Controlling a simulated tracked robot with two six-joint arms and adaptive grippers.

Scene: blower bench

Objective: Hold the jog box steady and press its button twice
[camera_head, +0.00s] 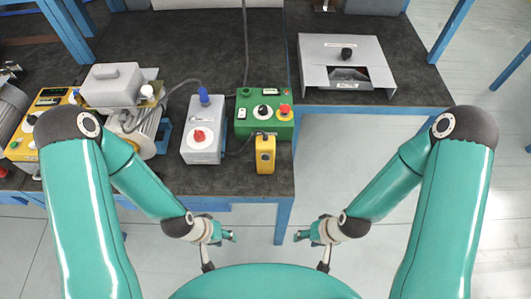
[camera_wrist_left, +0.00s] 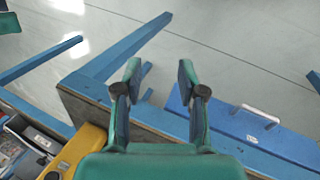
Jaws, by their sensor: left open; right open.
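The jog box, a small yellow box (camera_head: 265,153), stands near the front edge of the bench, right of its middle. It has a dark round spot on its face. A yellow body at the lower left of the left wrist view (camera_wrist_left: 88,148) looks like the same box, partly cut off and covered by my gripper. My left gripper (camera_head: 229,236) is open and empty in front of the bench edge, below and left of the jog box. It also shows open in the left wrist view (camera_wrist_left: 159,72). My right gripper (camera_head: 299,236) is open and empty, below and right of the box.
Behind the jog box is a green control box (camera_head: 264,126) with a red knob. To its left are a grey box (camera_head: 203,141) with a red knob and a motor-like machine (camera_head: 113,88). A grey hooded box (camera_head: 345,62) stands on the right bench. Floor is open below that bench.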

